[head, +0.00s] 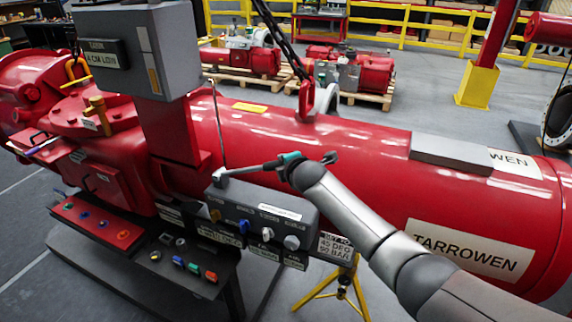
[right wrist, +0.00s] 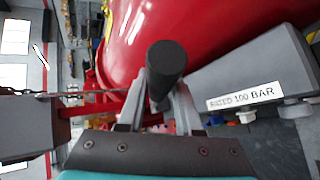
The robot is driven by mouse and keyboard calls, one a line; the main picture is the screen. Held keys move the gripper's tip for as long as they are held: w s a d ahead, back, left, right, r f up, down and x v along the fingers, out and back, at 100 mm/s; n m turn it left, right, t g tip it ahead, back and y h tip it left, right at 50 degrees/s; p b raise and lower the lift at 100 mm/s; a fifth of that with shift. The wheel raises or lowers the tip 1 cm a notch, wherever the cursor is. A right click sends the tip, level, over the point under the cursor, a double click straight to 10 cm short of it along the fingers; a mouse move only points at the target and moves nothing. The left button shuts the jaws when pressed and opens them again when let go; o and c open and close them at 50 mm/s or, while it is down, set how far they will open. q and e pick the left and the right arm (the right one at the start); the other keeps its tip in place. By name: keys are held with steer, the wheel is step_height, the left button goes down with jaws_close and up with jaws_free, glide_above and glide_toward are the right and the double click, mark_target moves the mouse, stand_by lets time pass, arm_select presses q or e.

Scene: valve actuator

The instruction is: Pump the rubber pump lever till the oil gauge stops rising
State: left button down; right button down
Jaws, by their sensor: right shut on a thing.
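The pump lever (head: 240,170) sticks out to the right from its mount on top of the grey control box (head: 262,215). My right gripper (head: 272,164) is at its free end, above the box. In the right wrist view, the lever's black rubber grip (right wrist: 166,60) sits between the two grey fingers of my right gripper (right wrist: 160,85), which are shut on it. The fingers partly hide the grip. I cannot make out the oil gauge or its reading. My left gripper is not in view.
The large red actuator cylinder (head: 370,160) lies close behind the lever. Knobs line the box front, and a sign (head: 336,248) hangs beside it on a yellow stand (head: 345,280). A grey cabinet (head: 150,55) rises at the left. A chain (head: 280,40) hangs to the cylinder's lifting eye.

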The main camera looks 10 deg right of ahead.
steer(key=shift+a+r, duration=0.15)
steer(key=shift+r, duration=0.05)
steer(key=c, duration=0.9)
jaws_free()
steer(key=shift+o, duration=0.2)
steer(key=shift+f, duration=0.1)
steer(key=shift+s, duration=0.15)
steer(key=shift+s+r, duration=0.35)
steer(key=shift+s, duration=0.2)
steer(key=v, duration=1.3)
steer(key=shift+s+r+p, duration=0.15)
steer(key=shift+s+p, duration=0.1)
steer(key=shift+p, duration=0.2)
